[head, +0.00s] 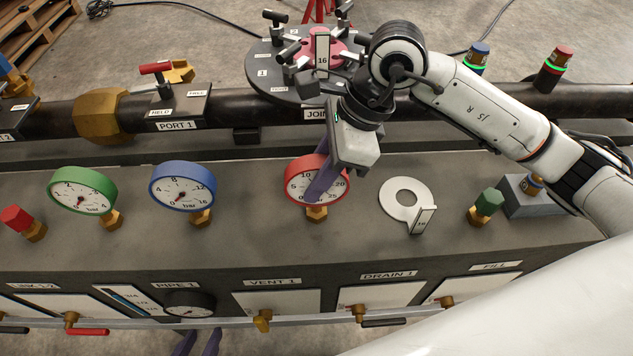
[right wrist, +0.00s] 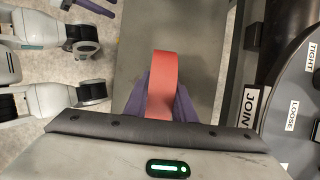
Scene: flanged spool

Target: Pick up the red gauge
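The red gauge (head: 293,186) stands upright on a brass fitting (head: 316,214) on the grey panel in the head view. My right gripper (head: 322,185) reaches down over it, with one purple finger across its dial. In the right wrist view the gauge's red rim (right wrist: 163,80) is edge-on between the two purple fingers, with no gap visible on either side. Whether the fitting touches the panel is hard to tell. My left gripper (head: 198,342) is at the bottom edge of the head view, below the panel, its two purple fingertips apart and empty.
A blue gauge (head: 183,186) and a green gauge (head: 82,191) stand to the left. Behind are a dark pipe (head: 230,107) and a round clamp plate (head: 265,72). Valves line the front rail.

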